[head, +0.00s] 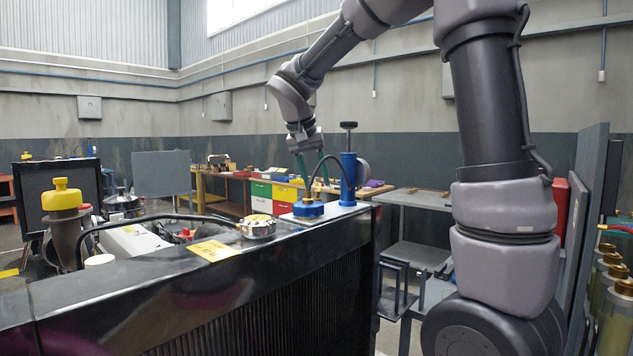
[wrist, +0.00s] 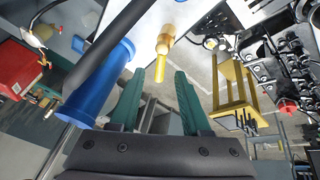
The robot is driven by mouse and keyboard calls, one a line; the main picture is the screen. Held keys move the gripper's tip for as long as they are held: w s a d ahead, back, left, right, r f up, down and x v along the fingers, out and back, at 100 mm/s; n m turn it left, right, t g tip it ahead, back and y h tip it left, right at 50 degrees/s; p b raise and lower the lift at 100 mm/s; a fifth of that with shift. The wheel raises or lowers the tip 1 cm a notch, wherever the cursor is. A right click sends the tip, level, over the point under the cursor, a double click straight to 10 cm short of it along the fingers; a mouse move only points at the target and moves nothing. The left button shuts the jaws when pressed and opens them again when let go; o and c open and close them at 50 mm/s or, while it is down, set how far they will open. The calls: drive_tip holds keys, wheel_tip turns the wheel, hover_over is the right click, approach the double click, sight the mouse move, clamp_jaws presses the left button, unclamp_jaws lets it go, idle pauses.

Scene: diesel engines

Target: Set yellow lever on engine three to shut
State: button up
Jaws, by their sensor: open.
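A yellow lever (wrist: 160,67) on a brass fitting (wrist: 166,38) shows in the wrist view, mounted at the edge of a white surface. My gripper (wrist: 159,76) is open, its two green fingers on either side of the lever's free end in the picture; I cannot tell the depth between them or any touch. In the head view my gripper (head: 310,160) points down beside a blue hand pump (head: 348,180), behind the black radiator top. The lever is hidden there. The pump also shows in the wrist view (wrist: 98,82), close left of the fingers. No engine number is readable.
The black radiator (head: 130,285) fills the foreground, with a metal cap (head: 257,227) and a yellow label (head: 211,250) on top. A blue cap (head: 308,208) with a dark hose sits near the pump. A yellow frame (wrist: 233,95) and engine parts lie right in the wrist view.

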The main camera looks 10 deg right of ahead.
drive_tip(key=shift+w+d+f, duration=0.15)
drive_tip(key=shift+f, duration=0.3)
clamp_jaws()
drive_tip(key=n+y, duration=0.1)
drive_tip(key=n, duration=0.2)
drive_tip(key=a+n+t+y, duration=0.1)
drive_tip(key=n+y, duration=0.1)
drive_tip(key=n, duration=0.2)
drive_tip(key=a+n+y, duration=0.1)
drive_tip(key=n, duration=0.3)
drive_tip(key=shift+s+a+t, duration=0.15)
drive_tip(key=shift+s+t, duration=0.15)
drive_tip(key=shift+s, duration=0.1)
drive_tip(key=shift+y, duration=0.3)
unclamp_jaws()
